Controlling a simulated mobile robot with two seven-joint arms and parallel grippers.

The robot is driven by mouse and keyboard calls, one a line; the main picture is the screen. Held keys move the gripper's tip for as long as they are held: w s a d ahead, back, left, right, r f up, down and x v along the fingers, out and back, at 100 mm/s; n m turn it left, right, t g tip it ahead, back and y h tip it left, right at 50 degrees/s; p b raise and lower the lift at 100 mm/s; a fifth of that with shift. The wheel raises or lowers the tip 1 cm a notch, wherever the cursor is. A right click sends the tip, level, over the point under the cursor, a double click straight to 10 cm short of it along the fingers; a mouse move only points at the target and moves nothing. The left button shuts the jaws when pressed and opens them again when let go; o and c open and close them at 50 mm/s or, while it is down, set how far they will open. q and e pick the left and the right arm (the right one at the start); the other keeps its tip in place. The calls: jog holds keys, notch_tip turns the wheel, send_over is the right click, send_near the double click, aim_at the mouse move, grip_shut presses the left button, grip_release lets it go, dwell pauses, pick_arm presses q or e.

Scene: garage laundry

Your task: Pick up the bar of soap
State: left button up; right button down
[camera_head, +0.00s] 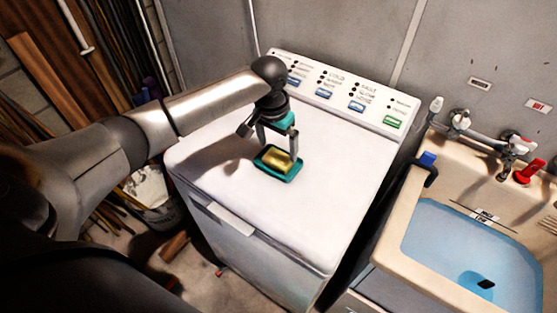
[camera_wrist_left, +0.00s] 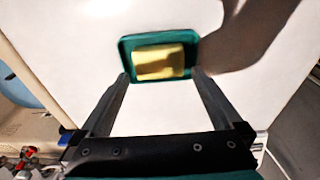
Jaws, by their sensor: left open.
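A yellow bar of soap (camera_head: 277,159) lies in a teal soap dish (camera_head: 264,168) on the white top of the washing machine (camera_head: 220,190). In the left wrist view the soap (camera_wrist_left: 158,61) sits in the dish (camera_wrist_left: 126,46), just beyond the fingertips. My left gripper (camera_head: 278,150) points down over the dish, with its fingers apart and nothing between them. In the left wrist view the fingers of my left gripper (camera_wrist_left: 160,78) reach toward the near edge of the dish, one on each side. Whether they touch the dish, I cannot tell. My right gripper is not in view.
The washer's control panel (camera_head: 340,90) rises behind the dish. A beige sink (camera_head: 395,245) with a blue basin and taps stands to the right. Long planks (camera_head: 95,60) lean at the left. The washer top around the dish is clear.

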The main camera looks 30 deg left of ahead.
aim_at(278, 157)
pick_arm(q)
notch_tip(278, 157, down, 4)
jog(key=shift+d+f, duration=0.1)
jog(key=shift+f, duration=0.1)
jog(key=shift+c, duration=0.2)
jog(key=c, duration=1)
jog(key=shift+r, duration=0.1)
jog(key=shift+c, duration=0.2)
